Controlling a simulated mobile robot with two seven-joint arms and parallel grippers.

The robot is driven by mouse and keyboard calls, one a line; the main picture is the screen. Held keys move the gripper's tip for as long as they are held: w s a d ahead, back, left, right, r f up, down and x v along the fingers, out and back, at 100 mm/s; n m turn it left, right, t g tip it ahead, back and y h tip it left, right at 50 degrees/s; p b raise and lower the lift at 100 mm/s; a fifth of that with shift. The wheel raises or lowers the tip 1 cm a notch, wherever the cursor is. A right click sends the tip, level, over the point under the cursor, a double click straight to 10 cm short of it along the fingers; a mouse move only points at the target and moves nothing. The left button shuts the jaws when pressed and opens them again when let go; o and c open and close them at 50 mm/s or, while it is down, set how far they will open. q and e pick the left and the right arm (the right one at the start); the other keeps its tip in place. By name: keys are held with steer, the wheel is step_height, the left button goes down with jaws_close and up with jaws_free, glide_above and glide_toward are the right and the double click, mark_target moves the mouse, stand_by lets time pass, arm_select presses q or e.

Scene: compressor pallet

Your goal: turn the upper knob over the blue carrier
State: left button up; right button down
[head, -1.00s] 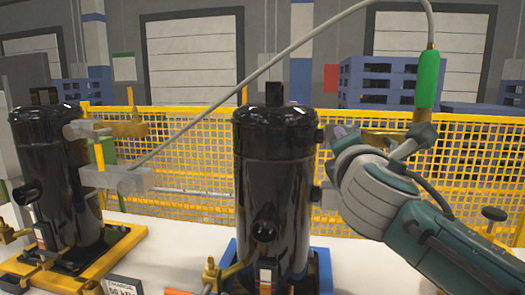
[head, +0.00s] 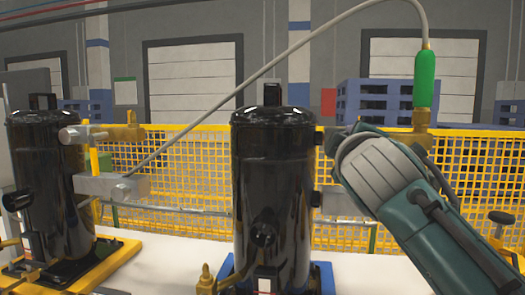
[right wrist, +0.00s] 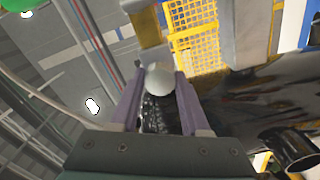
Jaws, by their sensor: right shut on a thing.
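The blue carrier (head: 325,274) shows at the bottom of the head view, with a black compressor (head: 272,180) upright on it. In the right wrist view, a pale round knob (right wrist: 158,84) sits between the two purplish fingers of my right gripper (right wrist: 156,88), which is shut on it. In the head view this knob is hidden behind my right wrist, at upper compressor height. A brass fitting (head: 422,118) with a green hose handle (head: 428,78) stands just beyond my wrist. My left gripper is not in view.
A second black compressor (head: 45,180) stands on a yellow carrier (head: 120,250) at left, with a pale lower knob (head: 124,190) beside it. A grey hose arcs over the middle compressor. A yellow mesh fence (head: 185,160) runs behind.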

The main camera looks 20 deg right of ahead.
steer(key=shift+m+b, duration=1.25)
steer(key=shift+m, duration=2.75)
steer(key=shift+c, duration=1.9)
jaws_free()
